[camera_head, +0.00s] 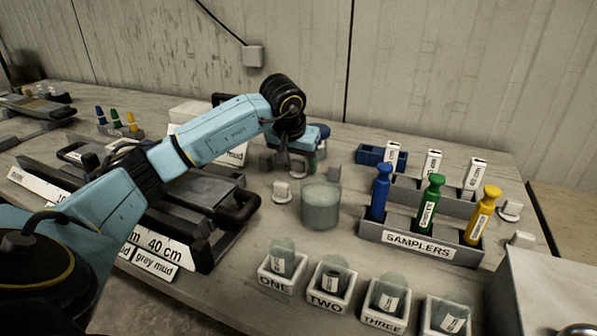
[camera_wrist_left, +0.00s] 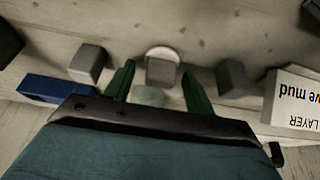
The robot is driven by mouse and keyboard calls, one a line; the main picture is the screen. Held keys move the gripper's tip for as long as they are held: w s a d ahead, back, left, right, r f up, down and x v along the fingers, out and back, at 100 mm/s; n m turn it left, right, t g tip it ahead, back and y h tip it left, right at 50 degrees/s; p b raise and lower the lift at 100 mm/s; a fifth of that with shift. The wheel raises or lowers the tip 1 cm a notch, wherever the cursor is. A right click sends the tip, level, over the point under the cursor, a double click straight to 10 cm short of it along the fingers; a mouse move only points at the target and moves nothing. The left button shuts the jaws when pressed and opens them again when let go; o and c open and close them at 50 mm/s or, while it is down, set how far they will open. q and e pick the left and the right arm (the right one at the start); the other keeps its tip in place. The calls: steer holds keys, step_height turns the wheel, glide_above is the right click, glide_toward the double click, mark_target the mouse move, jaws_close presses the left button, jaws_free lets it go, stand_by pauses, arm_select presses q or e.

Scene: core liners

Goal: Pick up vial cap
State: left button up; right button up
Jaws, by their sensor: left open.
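My left gripper (camera_head: 297,160) is low over the back middle of the table in the head view, pointing down. In the left wrist view its two green fingers (camera_wrist_left: 157,85) stand apart with nothing gripped. A pale, round-edged cap-like piece (camera_wrist_left: 162,66) lies just beyond the fingertips, in line with the gap. A pale greenish round thing (camera_wrist_left: 149,96) shows between the fingers, partly hidden by the gripper body. In the head view a small white piece (camera_head: 282,192) stands on the table nearer than the gripper. My right gripper is not in view.
Grey blocks (camera_wrist_left: 87,63) (camera_wrist_left: 232,76) flank the gripper. A glass beaker (camera_head: 320,206) stands just in front of it. The samplers rack (camera_head: 418,243) is to the right, numbered vial holders (camera_head: 328,303) are in front, and a dark tray (camera_head: 195,215) is left.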

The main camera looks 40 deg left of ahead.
arm_select(q)
steer(key=c, duration=1)
steer(key=shift+c, duration=0.2)
